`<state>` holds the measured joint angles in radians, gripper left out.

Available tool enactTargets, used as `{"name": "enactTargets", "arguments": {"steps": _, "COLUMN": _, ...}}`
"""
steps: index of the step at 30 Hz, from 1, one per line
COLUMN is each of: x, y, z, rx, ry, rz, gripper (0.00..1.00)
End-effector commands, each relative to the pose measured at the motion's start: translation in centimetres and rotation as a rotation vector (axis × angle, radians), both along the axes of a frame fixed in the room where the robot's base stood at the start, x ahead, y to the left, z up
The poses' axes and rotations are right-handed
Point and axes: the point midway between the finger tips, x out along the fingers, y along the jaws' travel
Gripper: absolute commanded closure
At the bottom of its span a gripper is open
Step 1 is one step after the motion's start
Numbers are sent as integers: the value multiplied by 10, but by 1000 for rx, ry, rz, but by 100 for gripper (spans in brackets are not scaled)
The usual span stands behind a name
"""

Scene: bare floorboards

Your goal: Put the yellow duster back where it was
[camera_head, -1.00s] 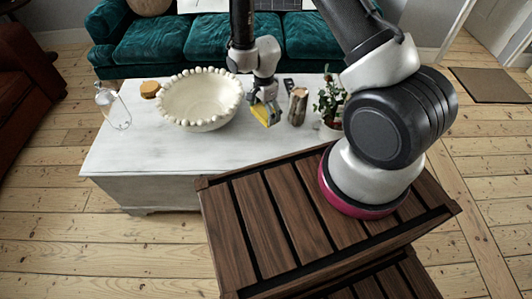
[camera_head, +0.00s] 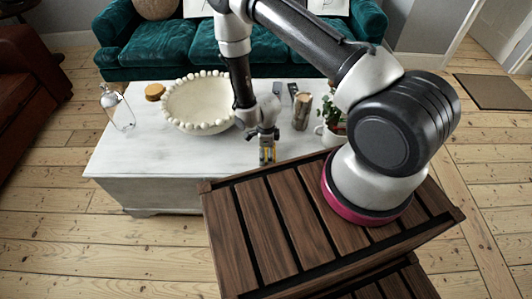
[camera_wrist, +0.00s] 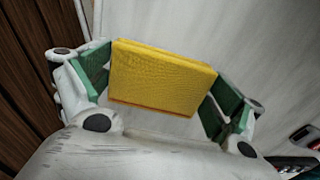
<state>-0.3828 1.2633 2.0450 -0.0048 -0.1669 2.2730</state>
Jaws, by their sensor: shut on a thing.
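The yellow duster (camera_wrist: 160,78) is a thick yellow block held between the green pads of my gripper (camera_wrist: 160,85) in the wrist view. In the head view my gripper (camera_head: 267,150) points down over the front part of the white table, and only a small strip of the duster (camera_head: 266,155) shows between its fingers. The gripper is shut on the duster. In the wrist view the pale tabletop lies behind the duster; I cannot tell exactly how high above it the duster is.
The white table (camera_head: 140,150) bears a beaded bowl (camera_head: 190,105), a round yellow-brown item (camera_head: 154,91), a glass bottle (camera_head: 120,110), a wooden log-like holder (camera_head: 301,110) and a potted plant (camera_head: 331,125). A teal sofa (camera_head: 160,45) stands behind. The table's front left is clear.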

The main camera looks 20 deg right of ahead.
Motion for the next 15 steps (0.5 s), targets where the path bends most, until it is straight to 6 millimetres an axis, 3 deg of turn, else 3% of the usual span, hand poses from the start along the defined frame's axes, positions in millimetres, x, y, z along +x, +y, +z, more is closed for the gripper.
{"name": "enactTargets", "arguments": {"steps": 12, "x": 0, "y": 0, "z": -9, "rx": 0, "ry": 0, "rz": 1, "gripper": 26}}
{"name": "enactTargets", "arguments": {"steps": 13, "x": 0, "y": 0, "z": -9, "rx": 0, "ry": 0, "rz": 1, "gripper": 5}}
{"name": "enactTargets", "arguments": {"steps": 15, "x": 0, "y": 0, "z": -9, "rx": 0, "ry": 0, "rz": 1, "gripper": 0}}
